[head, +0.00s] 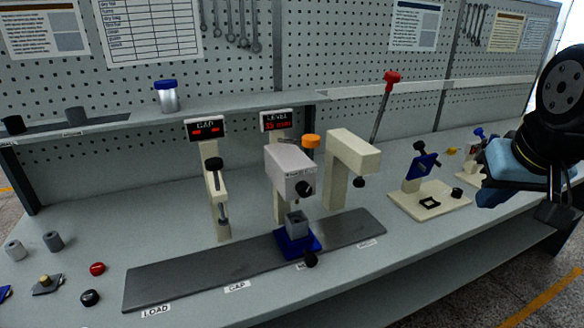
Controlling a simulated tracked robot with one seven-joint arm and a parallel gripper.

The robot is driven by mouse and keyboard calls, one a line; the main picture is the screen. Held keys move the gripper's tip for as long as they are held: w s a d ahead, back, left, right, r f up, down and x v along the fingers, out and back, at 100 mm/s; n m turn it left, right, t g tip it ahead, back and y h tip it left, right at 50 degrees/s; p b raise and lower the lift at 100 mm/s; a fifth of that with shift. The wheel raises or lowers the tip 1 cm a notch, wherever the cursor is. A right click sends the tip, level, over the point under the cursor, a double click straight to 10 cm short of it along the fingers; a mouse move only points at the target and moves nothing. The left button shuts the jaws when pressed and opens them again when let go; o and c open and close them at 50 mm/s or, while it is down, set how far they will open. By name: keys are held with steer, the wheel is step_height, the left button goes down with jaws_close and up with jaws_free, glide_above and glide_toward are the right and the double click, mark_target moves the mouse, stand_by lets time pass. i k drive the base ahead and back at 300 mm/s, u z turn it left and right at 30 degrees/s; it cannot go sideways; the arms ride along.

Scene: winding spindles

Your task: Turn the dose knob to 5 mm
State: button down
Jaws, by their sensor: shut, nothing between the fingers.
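The dispenser (288,165) is a pale grey box head on a cream post near the middle of the bench, with an orange cap (310,141) at its top. A round black knob (304,189) on its front looks like the dose knob; its marks are too small to read. A LEVEL display (279,121) behind it shows small red characters, possibly "15 mm". A grey cup stands in a blue holder (297,243) below the head. My gripper (557,214) is at the far right edge, shut and empty, well away from the knob.
A dark rail plate (200,279) runs along the bench front. A GAP display post (217,190) stands left, a cream press (352,150) with a red-topped lever right. A cream fixture base (430,202) lies between press and arm. Loose small parts lie at far left.

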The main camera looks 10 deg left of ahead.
mark_target(303, 189)
steer(key=z, duration=0.45)
steer(key=k, duration=1.2)
steer(key=u, duration=0.35)
